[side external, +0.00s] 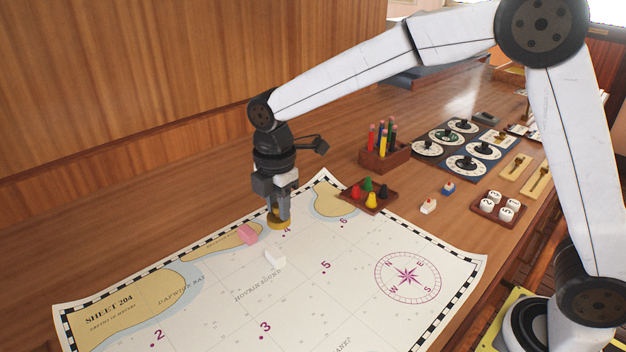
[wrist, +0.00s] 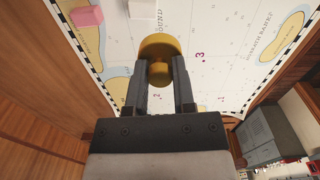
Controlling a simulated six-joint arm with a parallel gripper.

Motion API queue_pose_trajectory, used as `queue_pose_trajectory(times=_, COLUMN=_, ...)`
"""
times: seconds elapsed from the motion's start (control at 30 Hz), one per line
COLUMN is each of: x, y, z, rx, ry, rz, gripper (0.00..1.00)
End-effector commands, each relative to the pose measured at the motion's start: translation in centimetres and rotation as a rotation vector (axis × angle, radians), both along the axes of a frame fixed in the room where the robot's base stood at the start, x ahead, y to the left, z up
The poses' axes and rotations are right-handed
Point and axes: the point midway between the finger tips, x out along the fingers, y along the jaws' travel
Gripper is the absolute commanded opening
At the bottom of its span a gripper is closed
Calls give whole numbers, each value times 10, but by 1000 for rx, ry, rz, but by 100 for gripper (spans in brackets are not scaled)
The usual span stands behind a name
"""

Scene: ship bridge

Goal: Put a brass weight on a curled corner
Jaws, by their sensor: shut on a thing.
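The chart (side external: 300,290) lies on the wooden desk. Its far corner (side external: 325,176) and right corner (side external: 480,260) look slightly raised; how much they curl is hard to tell. My gripper (side external: 279,210) is shut on the knob of a round brass weight (side external: 276,225), over the chart's far-left part. The weight is upright; I cannot tell whether it touches the paper. In the wrist view, the brass weight (wrist: 160,46) sits between the fingertips of my gripper (wrist: 159,72), with its knob gripped. The chart (wrist: 215,60) spreads beneath it.
A pink eraser (side external: 247,234) and a white block (side external: 275,258) lie on the chart close to the weight. A tray of coloured pawns (side external: 368,196) and a pencil box (side external: 384,155) stand beyond the far corner. Dials (side external: 466,164) and white dice (side external: 498,206) are farther right.

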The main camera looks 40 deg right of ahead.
Motion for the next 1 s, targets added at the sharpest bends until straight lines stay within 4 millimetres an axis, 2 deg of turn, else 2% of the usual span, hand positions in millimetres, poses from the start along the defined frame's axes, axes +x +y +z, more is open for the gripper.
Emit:
queue_pose_trajectory(times=0.03, x=13, y=-9, z=-2, rx=0, ry=0, rz=-22, gripper=0)
queue_pose_trajectory(times=0.2, x=52, y=-41, z=-6, rx=0, ry=2, rz=-89, gripper=0)
queue_pose_trajectory(times=0.5, x=109, y=-110, z=-18, rx=0, ry=1, rz=-206, gripper=0)
queue_pose_trajectory(times=0.8, x=148, y=-193, z=-36, rx=0, ry=2, rz=-323, gripper=0)
queue_pose_trajectory(times=1.0, x=161, y=-246, z=-48, rx=0, ry=2, rz=-392, gripper=0)
